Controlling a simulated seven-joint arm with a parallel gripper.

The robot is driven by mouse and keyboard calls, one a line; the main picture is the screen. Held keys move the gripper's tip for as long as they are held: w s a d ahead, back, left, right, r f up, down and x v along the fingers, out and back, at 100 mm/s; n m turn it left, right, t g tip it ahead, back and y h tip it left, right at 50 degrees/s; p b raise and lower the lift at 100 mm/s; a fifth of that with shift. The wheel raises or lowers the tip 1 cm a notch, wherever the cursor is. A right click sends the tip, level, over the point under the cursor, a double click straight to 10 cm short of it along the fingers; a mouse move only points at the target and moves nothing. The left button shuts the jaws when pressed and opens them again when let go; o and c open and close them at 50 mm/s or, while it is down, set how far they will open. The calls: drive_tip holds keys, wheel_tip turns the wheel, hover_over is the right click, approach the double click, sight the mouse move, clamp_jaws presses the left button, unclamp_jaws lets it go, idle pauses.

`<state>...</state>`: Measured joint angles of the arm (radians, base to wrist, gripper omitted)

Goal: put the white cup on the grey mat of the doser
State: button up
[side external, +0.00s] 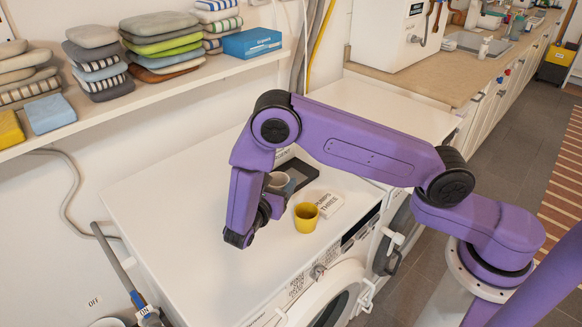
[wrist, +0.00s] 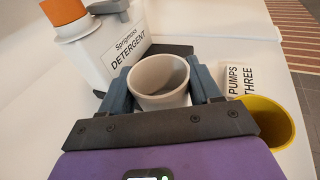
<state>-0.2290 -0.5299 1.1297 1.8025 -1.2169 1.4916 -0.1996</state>
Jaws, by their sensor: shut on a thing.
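The white cup (wrist: 160,100) is upright between the two blue-grey fingers of my gripper (wrist: 162,84) in the wrist view. My gripper is shut on it. In the side view the cup (side external: 280,181) shows partly behind my gripper (side external: 275,192), close to the dark grey mat (side external: 301,168). The doser is a white container marked DETERGENT (wrist: 122,58) with an orange cap, just beyond the cup at upper left in the wrist view. A dark strip of the mat (wrist: 178,49) shows beside it. I cannot tell whether the cup touches anything below.
A yellow cup (side external: 306,217) stands right of my gripper on the white machine top (side external: 165,200). A white card reading PUMPS THREE (side external: 328,203) lies beside it. A shelf with folded cloths (side external: 160,88) runs along the wall. The left of the machine top is clear.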

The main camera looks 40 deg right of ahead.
sight(282, 176)
drive_tip(key=x, duration=0.3)
drive_tip(key=r+x, duration=0.1)
drive_tip(key=x, duration=0.1)
drive_tip(key=shift+w+d, duration=0.1)
drive_tip(key=shift+d, duration=0.2)
drive_tip(key=x, duration=0.4)
drive_tip(key=shift+d+f, duration=0.15)
drive_tip(key=shift+f, duration=0.35)
drive_tip(key=shift+f, duration=0.15)
drive_tip(key=o, duration=0.7)
drive_tip(key=shift+o, duration=0.2)
drive_tip(key=shift+a, duration=0.25)
drive_tip(key=v, duration=1.1)
drive_tip(key=shift+a, duration=0.3)
